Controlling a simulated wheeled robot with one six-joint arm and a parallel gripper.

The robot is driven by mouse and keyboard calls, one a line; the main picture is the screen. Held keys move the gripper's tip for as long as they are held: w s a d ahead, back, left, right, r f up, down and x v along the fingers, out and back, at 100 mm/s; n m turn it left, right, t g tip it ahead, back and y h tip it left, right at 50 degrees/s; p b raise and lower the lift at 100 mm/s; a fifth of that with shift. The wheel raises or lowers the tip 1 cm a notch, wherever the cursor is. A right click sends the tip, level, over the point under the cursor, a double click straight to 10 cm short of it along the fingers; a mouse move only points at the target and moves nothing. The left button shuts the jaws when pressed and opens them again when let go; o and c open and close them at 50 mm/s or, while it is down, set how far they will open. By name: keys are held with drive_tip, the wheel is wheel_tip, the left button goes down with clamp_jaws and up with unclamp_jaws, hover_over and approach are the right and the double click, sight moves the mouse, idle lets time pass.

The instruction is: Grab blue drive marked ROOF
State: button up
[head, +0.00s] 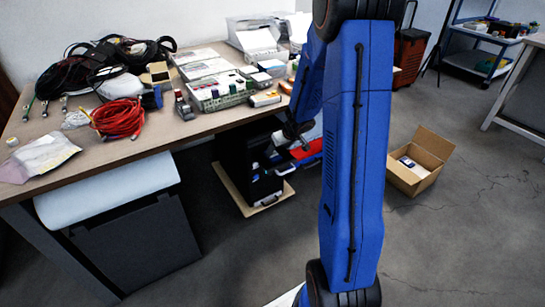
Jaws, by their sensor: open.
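My blue arm crosses the middle of the head view and hides part of the table's right end. My gripper (294,137) is small and dark beside the table's right front edge, above the floor, with nothing seen in it; its jaws are open. I cannot pick out a blue drive marked ROOF, as no lettering is readable at this size. A pale grey block with several small coloured pieces (219,93) lies on the table. A small white piece (265,99) and a small upright dark piece (183,106) are near it.
The wooden table (150,138) also holds black cable coils (88,70), a red cable coil (117,117) and a silvery bag (42,156). A black computer case (245,165) stands below. An open cardboard box (432,150) is on the floor at right, with clear floor around it.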

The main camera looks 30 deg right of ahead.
sight(273, 154)
drive_tip(key=shift+w+a+x, duration=0.1)
drive_tip(key=shift+x, duration=1.3)
drive_tip(key=shift+w+a+x, duration=0.1)
drive_tip(key=shift+x, duration=1.25)
drive_tip(key=shift+r, duration=0.15)
drive_tip(key=c, duration=1.2)
